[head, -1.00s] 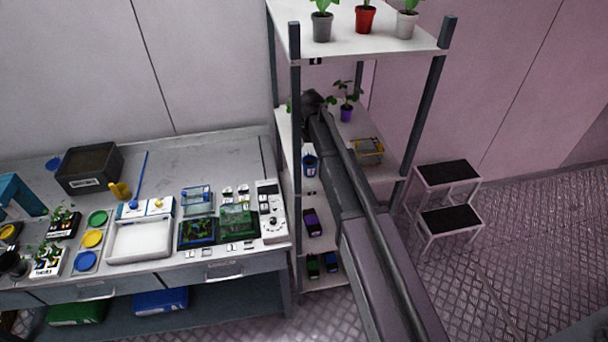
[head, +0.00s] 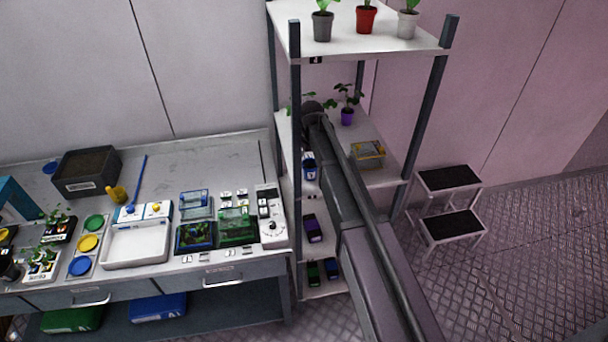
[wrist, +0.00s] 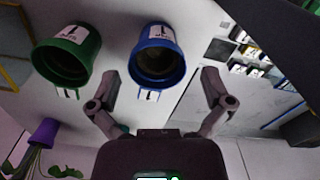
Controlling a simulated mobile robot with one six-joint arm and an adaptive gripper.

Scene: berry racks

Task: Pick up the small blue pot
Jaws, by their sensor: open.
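The small blue pot (wrist: 160,60) has a white label and a dark inside. In the wrist view it is beyond my gripper (wrist: 160,86), roughly centred between the two spread fingers. The fingers are open and empty, with a gap to the pot on each side. In the head view the blue pot (head: 309,168) is on the rack's middle shelf, at its left side, partly hidden by my arm. In that view my arm hides the fingers.
A green pot (wrist: 70,50) stands beside the blue one in the wrist view. A purple pot (head: 347,117) with a plant and a yellow-edged box (head: 368,154) share the shelf (head: 384,178). Rack posts (head: 296,150) stand close to my arm. A cluttered bench (head: 225,158) is at left.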

